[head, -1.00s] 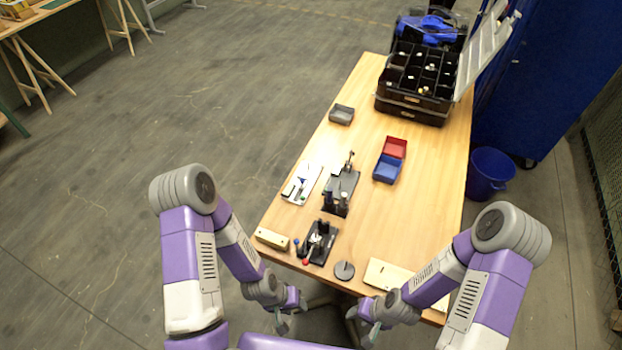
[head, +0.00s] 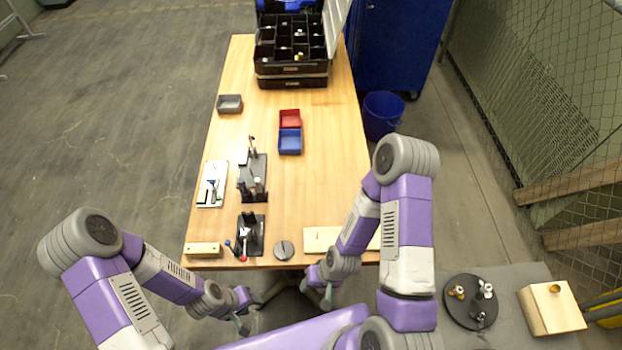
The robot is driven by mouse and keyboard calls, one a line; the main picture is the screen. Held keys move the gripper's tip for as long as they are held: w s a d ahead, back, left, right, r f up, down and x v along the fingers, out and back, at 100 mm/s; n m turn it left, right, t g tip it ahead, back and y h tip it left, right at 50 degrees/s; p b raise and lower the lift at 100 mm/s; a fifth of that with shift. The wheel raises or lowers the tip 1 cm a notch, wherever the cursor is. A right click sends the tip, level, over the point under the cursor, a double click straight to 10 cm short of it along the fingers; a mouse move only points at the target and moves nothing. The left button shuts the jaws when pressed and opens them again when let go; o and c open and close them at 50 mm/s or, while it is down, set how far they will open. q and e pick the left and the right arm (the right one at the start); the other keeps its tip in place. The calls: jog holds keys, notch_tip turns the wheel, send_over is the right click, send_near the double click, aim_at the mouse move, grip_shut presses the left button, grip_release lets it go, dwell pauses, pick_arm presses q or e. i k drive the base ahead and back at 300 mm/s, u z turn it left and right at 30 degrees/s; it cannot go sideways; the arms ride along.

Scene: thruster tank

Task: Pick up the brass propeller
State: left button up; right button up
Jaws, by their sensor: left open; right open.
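A small brass-coloured piece (head: 457,291), which looks like the brass propeller, sits on a round black disc (head: 462,314) at the lower right. A white piece (head: 487,289) and a dark grey piece (head: 481,318) share the disc. My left gripper (head: 243,326) is open and empty, low in front of the table's near edge. My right gripper (head: 326,302) is open and empty near that edge too, well to the left of the disc. My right arm stands between that gripper and the disc.
The disc and a wooden block (head: 545,312) with a brass-coloured ring on top rest on a grey surface (head: 412,278). The wooden table (head: 330,200) holds blue (head: 289,142) and red (head: 289,118) bins, black fixtures and a black toolbox (head: 291,82). A blue bucket (head: 383,112) stands beside it.

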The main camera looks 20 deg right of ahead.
aim_at(456, 293)
jog(key=u, duration=0.55)
jog(key=k, duration=0.1)
jog(key=z, duration=3.1)
jog(key=k, duration=1.3)
jog(key=u, duration=0.7)
jog(key=i, duration=1.15)
jog(key=z, duration=0.5)
